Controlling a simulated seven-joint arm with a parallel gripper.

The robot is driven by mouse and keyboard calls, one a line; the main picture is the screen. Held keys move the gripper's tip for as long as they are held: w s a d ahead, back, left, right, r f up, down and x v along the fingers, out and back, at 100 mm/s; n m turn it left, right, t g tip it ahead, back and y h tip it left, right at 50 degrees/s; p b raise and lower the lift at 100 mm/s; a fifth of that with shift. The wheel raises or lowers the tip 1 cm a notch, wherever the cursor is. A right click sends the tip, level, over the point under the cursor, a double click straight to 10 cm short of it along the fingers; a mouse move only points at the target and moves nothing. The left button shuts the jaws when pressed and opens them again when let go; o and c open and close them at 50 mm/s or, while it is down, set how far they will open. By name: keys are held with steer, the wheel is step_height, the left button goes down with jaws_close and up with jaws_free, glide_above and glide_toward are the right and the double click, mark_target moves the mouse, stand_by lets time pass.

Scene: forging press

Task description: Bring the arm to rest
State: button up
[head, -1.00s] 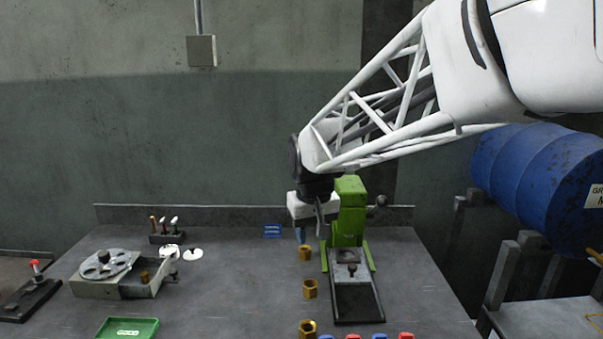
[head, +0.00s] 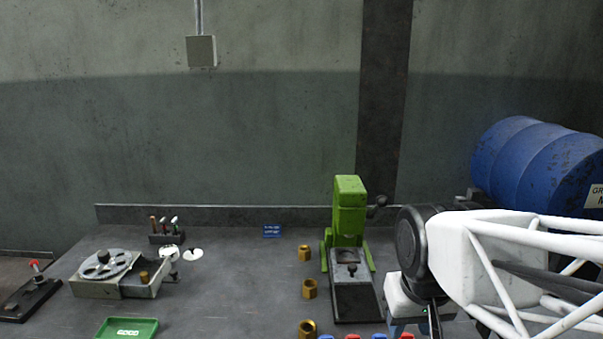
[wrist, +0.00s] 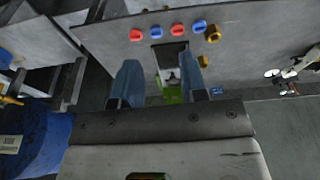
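My gripper (wrist: 160,66) shows its two blue fingers spread apart with nothing held between them in the wrist view. In the head view my arm is folded low at the right, and the gripper is mostly hidden beneath the wrist near the table's right front. The green press (head: 349,208) stands at the back of the table, left of my arm and apart from it. It also shows beyond and between the fingers in the wrist view (wrist: 172,94).
Brass hex pieces (head: 305,254) stand in a row left of the press. Red and blue pieces (head: 379,337) line the front. A green tray (head: 128,329) and a grey fixture (head: 100,286) sit at left. A blue drum (head: 528,165) is behind my arm at right. The table's middle is bare.

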steer(key=shift+m, duration=0.3)
steer(key=s, duration=0.1)
steer(key=s+d+f, duration=0.1)
steer(key=s, duration=0.1)
steer(key=s+f, duration=0.1)
steer(key=shift+s+d, duration=0.35)
